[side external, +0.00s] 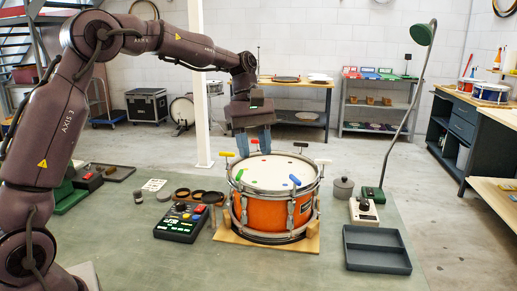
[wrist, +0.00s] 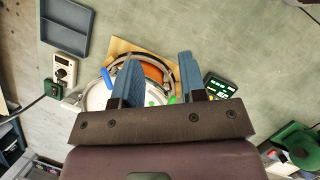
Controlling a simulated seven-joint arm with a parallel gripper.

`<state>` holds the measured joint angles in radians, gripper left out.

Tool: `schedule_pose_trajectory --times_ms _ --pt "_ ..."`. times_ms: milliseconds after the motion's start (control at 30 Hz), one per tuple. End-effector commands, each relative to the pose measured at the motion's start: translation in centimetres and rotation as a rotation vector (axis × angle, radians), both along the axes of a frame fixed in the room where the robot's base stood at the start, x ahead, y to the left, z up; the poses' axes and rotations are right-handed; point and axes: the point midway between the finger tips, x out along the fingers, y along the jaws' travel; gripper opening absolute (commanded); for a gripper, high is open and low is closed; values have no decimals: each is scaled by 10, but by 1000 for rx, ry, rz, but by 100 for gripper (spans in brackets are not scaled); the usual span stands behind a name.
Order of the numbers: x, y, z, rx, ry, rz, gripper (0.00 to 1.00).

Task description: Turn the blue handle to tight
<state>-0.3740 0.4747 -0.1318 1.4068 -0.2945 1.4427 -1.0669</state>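The orange drum (side external: 268,212) with a white head stands on a wooden base (side external: 240,240). Coloured handles sit around its rim. The blue handle (side external: 295,180) is at the front right of the rim. In the wrist view the blue handle (wrist: 107,78) shows left of my fingers, at the drum's edge. My gripper (side external: 254,147) is above the far half of the drum head, pointing down. In the wrist view my gripper's (wrist: 158,58) two blue-grey fingers are apart with nothing held. They cover part of the drum. No tight marking is readable.
A black control box (side external: 182,222) is left of the drum. A white meter (side external: 363,212) and an empty grey tray (side external: 376,249) are at right. A lamp (side external: 422,34) rises behind them.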

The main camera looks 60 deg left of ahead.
Motion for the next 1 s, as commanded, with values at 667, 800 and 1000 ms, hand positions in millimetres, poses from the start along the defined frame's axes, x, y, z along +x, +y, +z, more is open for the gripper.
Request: schedule_pose_trajectory --times_ms 667,800,1000 --pt "252 -121 88 -785 -679 1108 38" --pt "271 -85 87 -860 -643 1582 38" --pt "254 -40 48 -781 -441 2256 38"
